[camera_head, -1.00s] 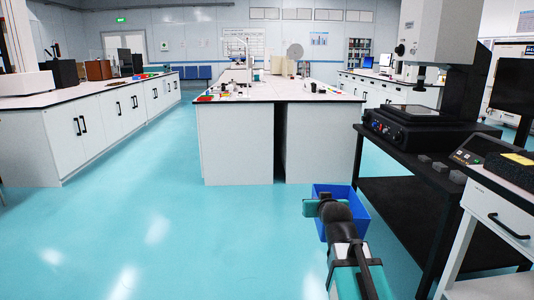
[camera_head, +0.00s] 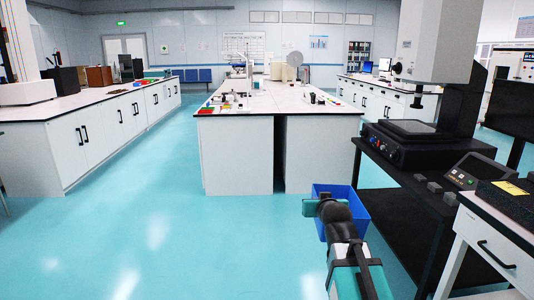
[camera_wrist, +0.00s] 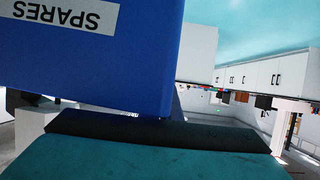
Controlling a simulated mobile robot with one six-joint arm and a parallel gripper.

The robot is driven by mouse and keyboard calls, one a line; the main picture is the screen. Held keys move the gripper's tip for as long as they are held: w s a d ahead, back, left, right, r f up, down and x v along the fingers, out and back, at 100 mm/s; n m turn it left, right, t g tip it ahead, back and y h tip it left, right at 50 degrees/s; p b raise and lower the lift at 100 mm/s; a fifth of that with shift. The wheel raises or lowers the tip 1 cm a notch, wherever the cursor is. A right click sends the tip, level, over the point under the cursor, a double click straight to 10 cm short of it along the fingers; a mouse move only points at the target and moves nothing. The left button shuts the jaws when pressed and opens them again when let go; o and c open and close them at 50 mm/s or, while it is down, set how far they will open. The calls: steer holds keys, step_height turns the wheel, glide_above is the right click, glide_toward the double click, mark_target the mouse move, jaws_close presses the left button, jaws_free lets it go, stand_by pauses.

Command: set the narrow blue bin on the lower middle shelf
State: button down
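The blue bin (camera_head: 348,200) hangs in front of me above the floor, at the far end of my arm. My gripper (camera_head: 326,209) is at its near side and hides part of it. In the wrist view the blue bin (camera_wrist: 125,60) fills the upper left, with a white "SPARES" label upside down. A dark finger (camera_wrist: 165,137) of my gripper lies against its edge. The bin keeps its place with my gripper, which is shut on it. A black stand (camera_head: 395,222) on the right has a lower level; I cannot tell whether that is the lower middle shelf.
A testing machine (camera_head: 412,143) stands on the black stand. A white drawer cabinet (camera_head: 490,250) is close at right. A white central bench (camera_head: 237,155) stands ahead, and another bench (camera_head: 90,140) runs along the left. The turquoise floor (camera_head: 150,235) between them is clear.

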step_height(320, 180, up, 20)
steer(key=p, duration=1.9)
steer(key=shift+d, duration=0.15)
steer(key=shift+r, duration=0.1)
step_height(320, 180, up, 17)
steer(key=p, duration=1.7)
